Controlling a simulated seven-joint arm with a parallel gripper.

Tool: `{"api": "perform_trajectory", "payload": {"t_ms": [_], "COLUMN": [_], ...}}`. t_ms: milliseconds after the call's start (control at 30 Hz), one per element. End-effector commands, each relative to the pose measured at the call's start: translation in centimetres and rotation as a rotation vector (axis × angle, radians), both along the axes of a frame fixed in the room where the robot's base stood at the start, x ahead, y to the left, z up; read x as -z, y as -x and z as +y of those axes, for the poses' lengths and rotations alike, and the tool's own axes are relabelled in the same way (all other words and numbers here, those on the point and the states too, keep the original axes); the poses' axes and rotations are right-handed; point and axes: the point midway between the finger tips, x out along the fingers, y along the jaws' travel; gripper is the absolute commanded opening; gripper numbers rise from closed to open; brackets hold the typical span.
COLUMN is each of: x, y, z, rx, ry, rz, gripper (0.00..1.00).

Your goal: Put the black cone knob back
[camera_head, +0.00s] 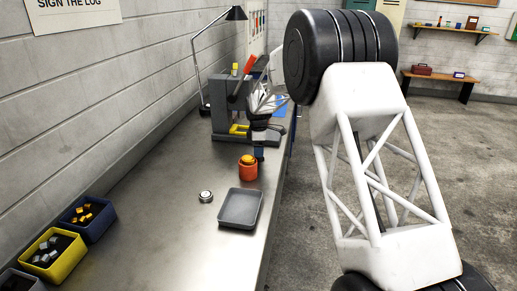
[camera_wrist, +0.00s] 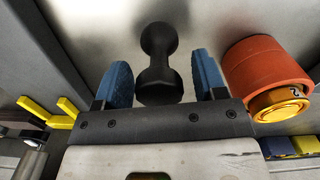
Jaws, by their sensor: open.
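The black cone knob (camera_wrist: 158,62), waisted with two wide ends, shows in the wrist view over the metal bench top. It lies between the two blue fingertips of my gripper (camera_wrist: 162,78), with a visible gap on each side. The jaws are open and not closed on it. In the head view my gripper (camera_head: 259,153) is low over the bench, just behind the orange pot; I cannot make out the knob there. The grey machine (camera_head: 222,112) with yellow prongs (camera_head: 238,129) stands behind my gripper.
The orange pot (camera_head: 247,172) with a gold top (camera_wrist: 282,104) stands close to the right finger in the wrist view. A grey tray (camera_head: 240,208) and a round silver disc (camera_head: 206,196) lie nearer. A yellow bin (camera_head: 66,267) and a blue bin (camera_head: 98,229) stand left.

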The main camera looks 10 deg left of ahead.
Motion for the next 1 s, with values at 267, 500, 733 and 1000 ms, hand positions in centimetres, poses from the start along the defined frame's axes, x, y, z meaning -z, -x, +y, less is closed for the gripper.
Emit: {"api": "perform_trajectory", "payload": {"t_ms": [267, 500, 733, 1000], "x": [-0.3, -2.1, -5.5, -9.7], "y": [0.0, 0.0, 0.0, 0.0], "z": [0.0, 0.0, 0.0, 0.0], "rx": [0.0, 0.0, 0.0, 0.0], "ry": [0.0, 0.0, 0.0, 0.0], "rz": [-0.001, -0.001, -0.002, -0.001], "gripper": [0.64, 0.64, 0.64, 0.64]}}
